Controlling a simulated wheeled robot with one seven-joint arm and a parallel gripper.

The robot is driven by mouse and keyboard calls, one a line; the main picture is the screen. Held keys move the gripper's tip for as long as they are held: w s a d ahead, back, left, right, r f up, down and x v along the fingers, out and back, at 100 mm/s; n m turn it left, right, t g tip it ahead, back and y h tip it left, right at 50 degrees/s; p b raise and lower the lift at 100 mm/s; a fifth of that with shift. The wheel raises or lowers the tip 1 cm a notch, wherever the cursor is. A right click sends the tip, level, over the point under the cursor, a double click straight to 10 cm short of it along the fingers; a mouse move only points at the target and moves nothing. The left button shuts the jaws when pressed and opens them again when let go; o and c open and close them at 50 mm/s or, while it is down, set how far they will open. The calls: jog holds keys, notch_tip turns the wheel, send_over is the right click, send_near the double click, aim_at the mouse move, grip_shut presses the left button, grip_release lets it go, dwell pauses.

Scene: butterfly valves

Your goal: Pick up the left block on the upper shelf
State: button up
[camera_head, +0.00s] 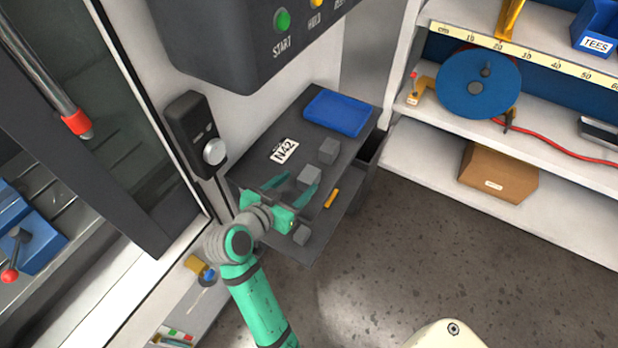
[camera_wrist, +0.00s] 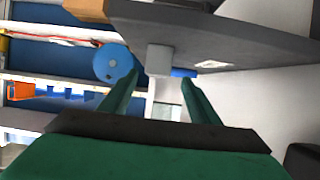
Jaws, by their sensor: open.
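My gripper (camera_head: 296,184) is open with teal fingers pointing toward the left block. In the wrist view one grey block (camera_wrist: 158,60) shows ahead, between the fingertips of my gripper (camera_wrist: 157,80). It does not look gripped, and how far it sits between the fingers is hard to tell. The other block is not distinguishable there.
A blue tray (camera_head: 337,112) and an N42 label (camera_head: 284,150) lie on the upper shelf. A dark control box (camera_head: 240,40) overhangs the back. Shelving with a blue reel (camera_head: 478,84) stands right.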

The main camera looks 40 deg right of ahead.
aim_at(309, 174)
jog(key=shift+s+x, duration=0.2)
jog(key=shift+x, duration=2.95)
jog(key=shift+d+r, duration=0.15)
jog(key=shift+r, duration=0.05)
jog(key=c, duration=1.4)
